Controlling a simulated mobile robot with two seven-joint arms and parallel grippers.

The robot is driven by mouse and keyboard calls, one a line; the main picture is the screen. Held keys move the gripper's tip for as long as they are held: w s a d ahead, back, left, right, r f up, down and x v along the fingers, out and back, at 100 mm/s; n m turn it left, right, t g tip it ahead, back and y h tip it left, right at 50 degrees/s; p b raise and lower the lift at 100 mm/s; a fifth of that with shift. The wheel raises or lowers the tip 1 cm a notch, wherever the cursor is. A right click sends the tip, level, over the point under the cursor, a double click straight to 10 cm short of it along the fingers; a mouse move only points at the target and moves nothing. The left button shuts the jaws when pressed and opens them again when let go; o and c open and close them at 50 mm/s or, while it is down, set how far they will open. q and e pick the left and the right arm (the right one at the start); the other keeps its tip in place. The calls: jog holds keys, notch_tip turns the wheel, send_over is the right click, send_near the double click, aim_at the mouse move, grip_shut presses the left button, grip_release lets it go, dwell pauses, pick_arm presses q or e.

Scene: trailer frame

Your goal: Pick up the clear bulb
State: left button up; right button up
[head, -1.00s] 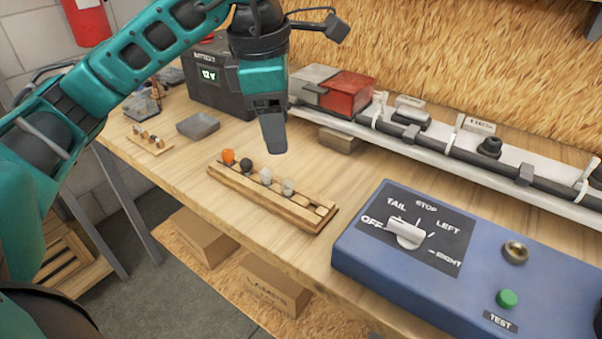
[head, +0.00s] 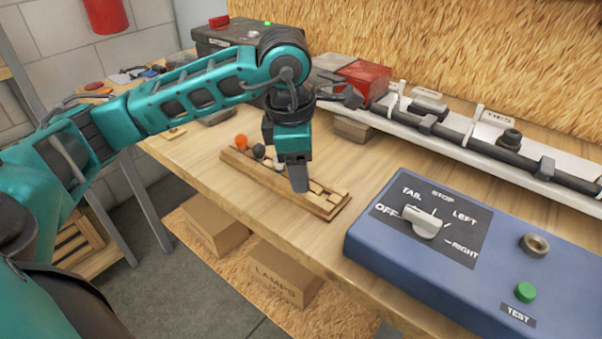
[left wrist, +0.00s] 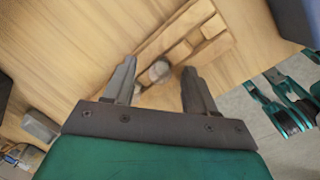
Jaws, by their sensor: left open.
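A wooden rack (head: 322,206) with a row of slots lies on the bench. It holds an orange bulb (head: 241,141), a dark bulb (head: 259,150) and pale bulbs, mostly hidden behind my gripper in the head view. My left gripper (head: 300,186) points down over the rack, open and empty. In the left wrist view, a pale, greyish bulb (left wrist: 159,70), seemingly the clear bulb, stands in the rack between the two open fingers, with space on both sides. Another pale bulb (left wrist: 134,90) shows beside the left finger. My right gripper is not in view.
A blue control box (head: 470,255) with a dial stands at the right front. A white rail (head: 470,142) with a cable and a red lamp (head: 362,82) runs behind the rack. A dark battery (head: 222,45) stands at the back left. Bare bench lies right of the rack.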

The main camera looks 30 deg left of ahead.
pick_arm(q)
jog(key=c, duration=0.8)
jog(key=shift+r, duration=0.1)
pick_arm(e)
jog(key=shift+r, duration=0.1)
